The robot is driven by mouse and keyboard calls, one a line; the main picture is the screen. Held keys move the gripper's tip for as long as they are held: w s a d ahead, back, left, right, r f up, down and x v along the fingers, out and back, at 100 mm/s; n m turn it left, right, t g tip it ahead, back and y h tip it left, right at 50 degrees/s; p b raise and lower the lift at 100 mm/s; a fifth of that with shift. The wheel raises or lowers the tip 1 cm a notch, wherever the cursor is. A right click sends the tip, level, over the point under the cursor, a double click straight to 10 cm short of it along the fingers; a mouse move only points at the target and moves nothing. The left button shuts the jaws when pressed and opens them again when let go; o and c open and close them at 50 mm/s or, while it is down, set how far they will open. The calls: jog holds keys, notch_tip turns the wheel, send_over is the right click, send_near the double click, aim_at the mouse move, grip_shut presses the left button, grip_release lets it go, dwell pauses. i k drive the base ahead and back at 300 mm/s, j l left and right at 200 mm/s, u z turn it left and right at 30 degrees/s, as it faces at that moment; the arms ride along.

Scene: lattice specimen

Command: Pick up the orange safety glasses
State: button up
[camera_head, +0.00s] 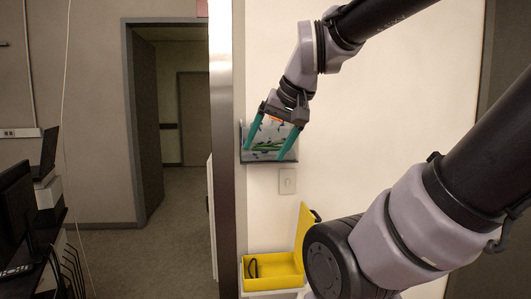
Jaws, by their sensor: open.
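My gripper (265,153) has teal fingers spread apart and pointing down. It is in front of a wall-mounted holder (291,153) with a clear or patterned front and small blue and green shapes showing. A small orange patch (276,119) shows just under the gripper's palm, at the top of the holder. It may be part of the orange safety glasses, but it is too small and too covered to be sure. I see nothing clearly held between the fingers.
A yellow box (250,286) with its lid raised stands below on a white surface, with a dark loop inside. A light switch plate (287,181) is on the wall. A grey post (222,150) stands left of the holder. An open doorway and dark monitors are at left.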

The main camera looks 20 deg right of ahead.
aim_at(274, 122)
jog(key=i+j+z, duration=0.15)
jog(key=j, duration=0.2)
jog(key=i+j+z, duration=0.15)
jog(key=j, duration=0.2)
jog(key=i+j+z, duration=0.1)
jog(key=j, duration=0.25)
jog(key=i+z, duration=0.1)
jog(key=z, duration=1.7)
